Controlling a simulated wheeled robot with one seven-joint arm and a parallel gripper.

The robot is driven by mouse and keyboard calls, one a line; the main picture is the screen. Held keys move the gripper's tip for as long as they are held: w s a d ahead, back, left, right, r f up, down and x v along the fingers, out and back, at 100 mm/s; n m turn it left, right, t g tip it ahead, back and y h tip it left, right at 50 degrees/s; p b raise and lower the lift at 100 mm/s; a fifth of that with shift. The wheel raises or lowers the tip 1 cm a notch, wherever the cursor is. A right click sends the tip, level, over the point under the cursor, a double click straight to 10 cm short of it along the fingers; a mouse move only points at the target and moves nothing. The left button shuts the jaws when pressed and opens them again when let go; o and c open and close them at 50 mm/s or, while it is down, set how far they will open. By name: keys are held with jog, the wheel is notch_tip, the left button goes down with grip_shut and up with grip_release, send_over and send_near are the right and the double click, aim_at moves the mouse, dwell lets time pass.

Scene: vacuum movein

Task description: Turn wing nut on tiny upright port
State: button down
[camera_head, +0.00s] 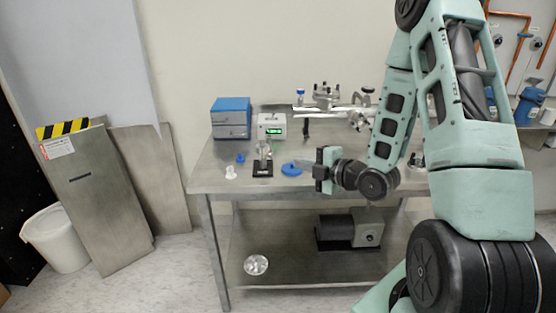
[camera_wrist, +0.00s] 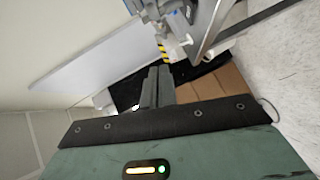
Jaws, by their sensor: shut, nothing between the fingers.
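My gripper (camera_head: 318,172) is in front of the metal table (camera_head: 212,178), right of the blue disc, and points left. In the wrist view its dark fingers (camera_wrist: 157,84) are together with nothing between them. A metal tube assembly (camera_head: 325,100) with small upright fittings and clamps lies along the back of the table. The wing nut and the tiny upright port are too small to tell apart there. My arm hides part of the assembly's right side. The gripper is apart from it.
A blue-topped box (camera_head: 231,116), a meter with a green display (camera_head: 271,125), a glass piece on a black base (camera_head: 263,162) and a blue disc (camera_head: 292,169) stand on the table. A grey pump (camera_head: 349,231) and glass bowl (camera_head: 256,265) sit below. Metal panels (camera_head: 92,200) lean left.

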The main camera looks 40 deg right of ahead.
jog(key=shift+w+b, duration=0.9)
jog(key=shift+b, duration=0.75)
jog(key=p, duration=0.2)
send_near(270, 154)
jog(key=w+a, duration=0.3)
jog(key=a, duration=0.1)
jog(key=shift+w+d+f, duration=0.15)
jog(key=shift+w+d, duration=0.4)
jog(key=shift+w, duration=0.25)
jog(key=shift+w+d+f, duration=0.1)
jog(key=shift+w+d, duration=0.5)
jog(key=shift+w, duration=0.2)
